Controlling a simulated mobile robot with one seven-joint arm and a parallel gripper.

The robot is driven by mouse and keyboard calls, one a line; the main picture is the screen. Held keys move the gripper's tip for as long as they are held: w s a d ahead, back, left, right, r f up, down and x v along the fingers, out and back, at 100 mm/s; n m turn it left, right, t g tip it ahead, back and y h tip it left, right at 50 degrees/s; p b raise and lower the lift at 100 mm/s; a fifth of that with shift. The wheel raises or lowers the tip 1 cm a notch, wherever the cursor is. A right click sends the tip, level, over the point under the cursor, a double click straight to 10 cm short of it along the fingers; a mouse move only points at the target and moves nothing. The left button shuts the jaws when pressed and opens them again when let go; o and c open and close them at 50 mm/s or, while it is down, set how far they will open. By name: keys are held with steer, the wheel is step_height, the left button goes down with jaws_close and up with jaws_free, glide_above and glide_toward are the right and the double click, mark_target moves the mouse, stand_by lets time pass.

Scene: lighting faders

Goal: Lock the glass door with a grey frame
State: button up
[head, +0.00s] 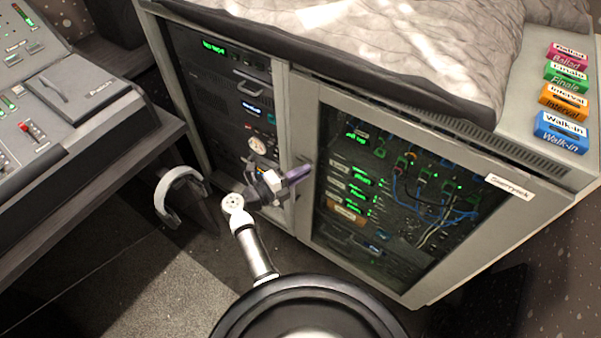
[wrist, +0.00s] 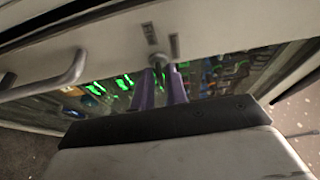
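The glass door with a grey frame (head: 452,137) is the right-hand door of the rack cabinet and looks closed, though its seam is hard to judge. My gripper (head: 300,173) is at this door's left frame edge. In the wrist view my gripper (wrist: 162,72) has two purple fingers with a gap between them, pointing at the grey frame (wrist: 122,52). A small round metal lock knob (wrist: 175,46) sits on the frame just beyond the fingertips, beside two small dark marks. I cannot tell whether the fingers touch it. A bar handle (wrist: 55,78) is to the left.
Another door (head: 221,92) with a glass pane is on the cabinet's left. A grey cloth (head: 400,40) covers part of the top, near several coloured labelled blocks (head: 562,133). A fader desk (head: 70,120) stands at left, with headphones (head: 180,190) by its edge. Open floor lies below.

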jaws_close()
steer(key=shift+n, duration=0.4)
steer(key=n+t+y+p, duration=0.1)
steer(key=n+t, duration=0.1)
steer(key=n, duration=0.5)
steer(key=n+t+y+p, duration=0.1)
steer(key=n+t+p, duration=0.1)
steer(key=n, duration=0.5)
steer(key=n+t+p, duration=0.2)
steer(key=n+t, duration=0.2)
steer(key=n, duration=0.3)
steer(key=shift+s+d+f+y, duration=0.15)
steer(key=shift+d+f+y, duration=0.15)
steer(key=shift+y, duration=0.1)
steer(key=shift+n+t, duration=0.3)
steer(key=shift+n, duration=0.3)
